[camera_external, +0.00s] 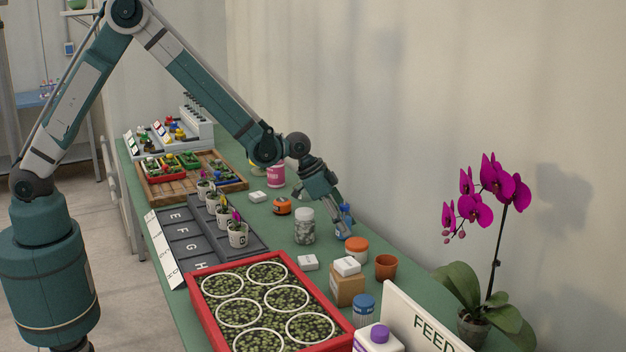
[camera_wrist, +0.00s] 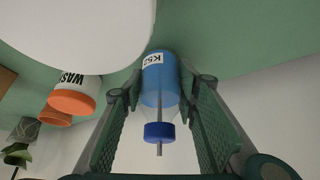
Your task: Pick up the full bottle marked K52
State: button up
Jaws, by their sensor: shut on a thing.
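The bottle marked K52 (camera_wrist: 158,80) is in the wrist view, with blue liquid in most of it, clear walls above, a blue cap and a thin straw through the cap. Its white label reads K52 upside down in the picture. My gripper (camera_wrist: 160,100) has one finger on each side of the bottle and is shut on it. In the external view my gripper (camera_external: 342,230) points down at the far side of the green table, and the blue bottle (camera_external: 347,212) shows partly behind the fingers. I cannot tell whether its base touches the table.
A white-lidded jar (camera_external: 304,228) stands just left of my gripper. An orange-lidded jar (camera_external: 356,250), a terracotta pot (camera_external: 386,267) and a cardboard box (camera_external: 347,288) stand nearby. In the wrist view, the WASH jar (camera_wrist: 78,92) is at left. The wall runs close behind the table.

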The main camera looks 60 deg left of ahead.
aim_at(345, 205)
notch_tip(345, 205, up, 10)
jog(key=shift+f+p, duration=0.15)
jog(key=shift+p, duration=0.65)
